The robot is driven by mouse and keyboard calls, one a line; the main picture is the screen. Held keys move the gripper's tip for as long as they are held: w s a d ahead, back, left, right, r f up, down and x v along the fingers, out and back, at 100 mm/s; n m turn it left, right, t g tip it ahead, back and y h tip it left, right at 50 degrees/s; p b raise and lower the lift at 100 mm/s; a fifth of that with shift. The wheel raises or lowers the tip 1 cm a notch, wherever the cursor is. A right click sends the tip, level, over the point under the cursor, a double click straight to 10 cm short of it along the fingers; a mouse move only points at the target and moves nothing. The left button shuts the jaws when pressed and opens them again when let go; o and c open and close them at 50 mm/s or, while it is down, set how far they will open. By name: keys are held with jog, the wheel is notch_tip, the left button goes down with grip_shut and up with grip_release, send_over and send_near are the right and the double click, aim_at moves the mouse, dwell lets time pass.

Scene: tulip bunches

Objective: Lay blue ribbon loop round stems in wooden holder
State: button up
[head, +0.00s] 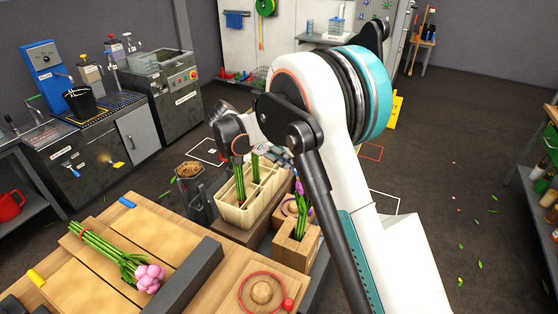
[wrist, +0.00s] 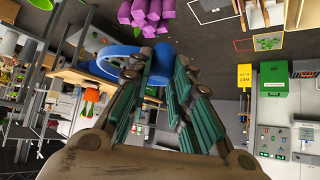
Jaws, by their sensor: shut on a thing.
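The wooden holder (head: 300,254) stands at the table's right side in the head view, with green stems (head: 299,230) and a purple bloom (head: 300,190) in it. A cluster of purple blooms (wrist: 145,12) shows at the top of the wrist view, beyond the fingertips. The blue ribbon loop (wrist: 112,58) shows in the wrist view at and between the teal fingers of my gripper (wrist: 164,68), which is shut on it. The loop looks apart from the purple blooms. In the head view my arm hides the gripper's fingers and the loop.
A pink tulip bunch (head: 140,272) lies on the wooden table at left. A red ring (head: 246,282) lies round a wooden knob in front of the holder. A dark bin (head: 199,204) stands left of the crate.

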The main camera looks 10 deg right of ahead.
jog(key=s+a+f+b, duration=0.1)
jog(key=f+b, duration=0.5)
jog(key=f, duration=0.9)
jog(key=s+a+f+b, duration=0.1)
jog(key=f+b, duration=0.5)
jog(key=f, duration=1)
jog(key=shift+s+a+f+b, duration=0.2)
jog(key=shift+a+b, duration=0.1)
jog(key=shift+a, duration=0.45)
dwell(1.0)
jog(key=o, duration=0.9)
jog(key=shift+a, duration=0.1)
